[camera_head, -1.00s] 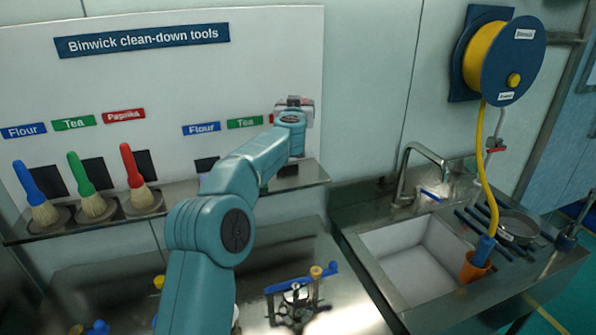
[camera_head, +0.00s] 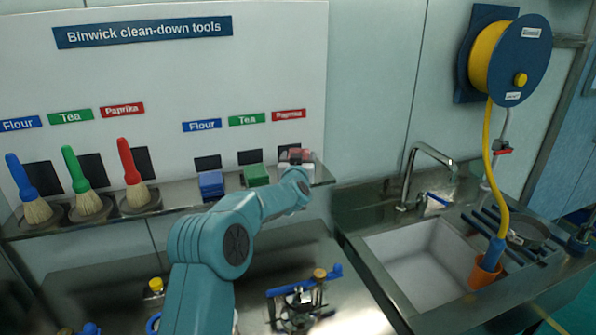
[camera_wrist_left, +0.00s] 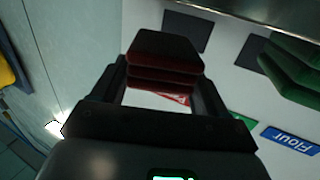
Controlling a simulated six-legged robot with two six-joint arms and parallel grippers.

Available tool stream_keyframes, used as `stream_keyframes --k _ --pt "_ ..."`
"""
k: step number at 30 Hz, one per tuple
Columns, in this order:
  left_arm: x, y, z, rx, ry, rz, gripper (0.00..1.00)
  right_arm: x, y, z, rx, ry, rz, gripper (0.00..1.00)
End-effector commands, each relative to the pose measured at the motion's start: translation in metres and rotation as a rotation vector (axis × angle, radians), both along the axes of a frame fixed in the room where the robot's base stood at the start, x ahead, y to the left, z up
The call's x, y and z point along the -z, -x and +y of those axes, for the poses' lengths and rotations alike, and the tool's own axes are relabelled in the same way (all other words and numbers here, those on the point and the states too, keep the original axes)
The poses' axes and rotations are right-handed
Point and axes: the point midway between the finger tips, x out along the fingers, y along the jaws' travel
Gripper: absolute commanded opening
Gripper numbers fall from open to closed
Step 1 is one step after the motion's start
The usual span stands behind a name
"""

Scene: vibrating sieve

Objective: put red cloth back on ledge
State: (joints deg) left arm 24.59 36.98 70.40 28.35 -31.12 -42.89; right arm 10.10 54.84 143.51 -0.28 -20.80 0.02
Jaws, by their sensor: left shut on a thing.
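The red cloth (camera_wrist_left: 162,62) is a folded dark red stack held between the two fingers of my left gripper (camera_wrist_left: 160,85) in the left wrist view. In the head view the left gripper (camera_head: 295,157) is at the right end of the wall ledge (camera_head: 180,200), below the right-hand red Paprika label (camera_head: 289,115). I cannot tell whether the cloth touches the ledge. My right gripper is not in view.
A blue cloth (camera_head: 211,185) and a green cloth (camera_head: 257,175) lie on the ledge left of the gripper. Blue, green and red (camera_head: 130,165) brushes stand farther left. A sink (camera_head: 425,265) with a tap and a hose reel (camera_head: 500,60) are at the right.

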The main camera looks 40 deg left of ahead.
Motion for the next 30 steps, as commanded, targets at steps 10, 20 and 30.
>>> stream_keyframes --k 10,20,30 --pt "0.03 -0.001 0.001 -0.001 0.001 0.002 0.44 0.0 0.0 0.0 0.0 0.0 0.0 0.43" --pt "0.034 -0.001 0.001 -0.001 0.002 0.002 0.97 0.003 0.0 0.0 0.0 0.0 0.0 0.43" --pt "0.028 -0.001 0.001 -0.001 0.001 0.002 0.99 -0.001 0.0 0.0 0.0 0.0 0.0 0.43"
